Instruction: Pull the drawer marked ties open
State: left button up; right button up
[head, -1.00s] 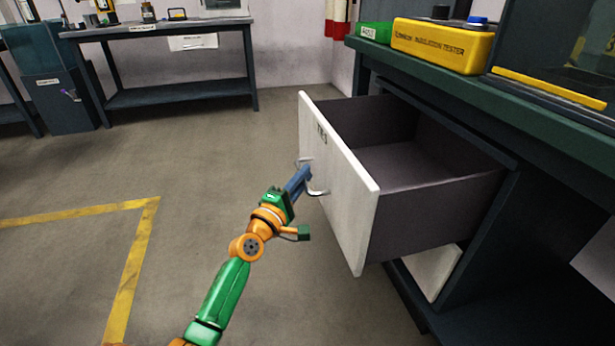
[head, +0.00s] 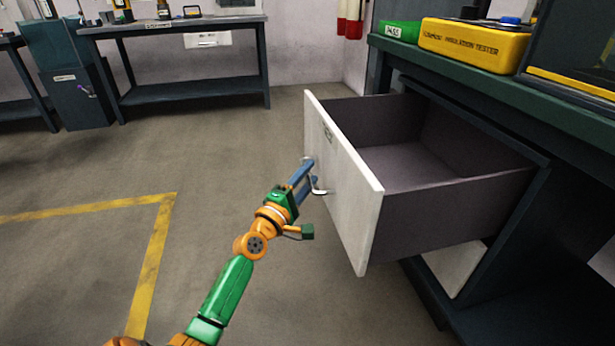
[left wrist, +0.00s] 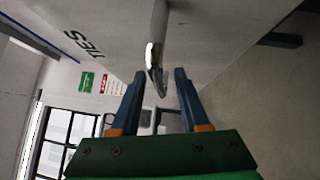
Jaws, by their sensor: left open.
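The white-fronted drawer (head: 348,180) stands far out of the bench at the right in the head view. Its dark inside shows, and the part of it in view is empty. In the left wrist view its front (left wrist: 120,35) bears the marking TIES. The metal handle (head: 319,190) sticks out of the front; in the left wrist view the handle (left wrist: 157,45) reaches down between the fingers. My left gripper (head: 305,172) is at the handle. Its blue fingers are apart (left wrist: 155,88), one on each side of the handle, not closed on it. My right gripper does not show.
A yellow insulation tester (head: 473,45) and a green box (head: 400,32) stand on the green-edged bench top (head: 480,88). Another white front (head: 455,265) sits below the drawer. A workbench (head: 180,28) stands at the back. The floor to the left, with yellow lines (head: 150,260), is clear.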

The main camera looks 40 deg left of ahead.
pick_arm(q)
jog(key=s+f, duration=0.1)
jog(key=s, duration=0.6)
jog(key=shift+d, duration=0.3)
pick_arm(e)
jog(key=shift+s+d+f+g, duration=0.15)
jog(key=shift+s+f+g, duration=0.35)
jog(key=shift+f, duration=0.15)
